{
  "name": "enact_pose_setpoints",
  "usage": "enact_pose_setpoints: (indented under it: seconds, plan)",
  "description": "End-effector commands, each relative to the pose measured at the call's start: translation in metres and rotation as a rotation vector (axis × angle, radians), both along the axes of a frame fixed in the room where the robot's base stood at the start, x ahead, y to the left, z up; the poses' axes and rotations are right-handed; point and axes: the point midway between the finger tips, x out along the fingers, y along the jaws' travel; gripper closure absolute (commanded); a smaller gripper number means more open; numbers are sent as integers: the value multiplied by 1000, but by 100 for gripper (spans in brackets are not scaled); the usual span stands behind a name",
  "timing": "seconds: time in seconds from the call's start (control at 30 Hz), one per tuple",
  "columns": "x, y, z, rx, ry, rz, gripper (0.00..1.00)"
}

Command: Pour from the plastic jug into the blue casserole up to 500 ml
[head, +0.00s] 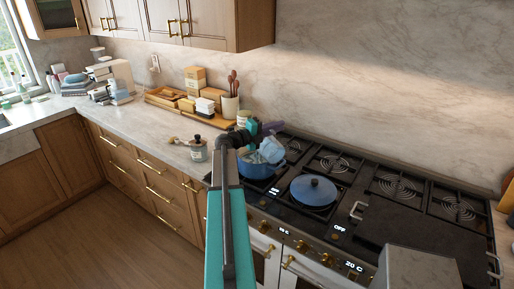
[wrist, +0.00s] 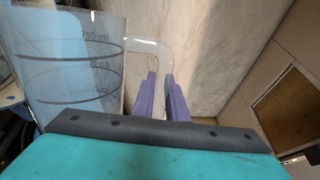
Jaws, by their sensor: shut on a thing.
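The clear plastic jug (head: 271,150) is tilted, just above the open blue casserole (head: 256,172) on the stove's left front burner. Its body, with dark rings and ml marks, fills the left of the wrist view (wrist: 75,65). My gripper (head: 268,128) is shut on the jug's handle (wrist: 160,48); its purple fingers (wrist: 162,92) stand either side of the handle in the wrist view. My arm hides part of the casserole's front. I cannot make out a stream or the level in the casserole.
A blue lid or lidded pan (head: 313,190) sits on the burner to the right. A labelled jar (head: 198,150) stands on the counter left of the stove. A utensil crock (head: 230,105) and wooden tray (head: 165,97) stand behind. The dark griddle (head: 405,215) on the right is clear.

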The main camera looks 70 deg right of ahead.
Motion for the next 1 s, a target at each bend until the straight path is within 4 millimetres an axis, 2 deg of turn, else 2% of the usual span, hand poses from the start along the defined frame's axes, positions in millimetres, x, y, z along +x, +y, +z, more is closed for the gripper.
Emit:
enact_pose_setpoints:
  seconds: [1.0]
  plan:
    - [-5, 3, 3, -29, -36, 1, 100]
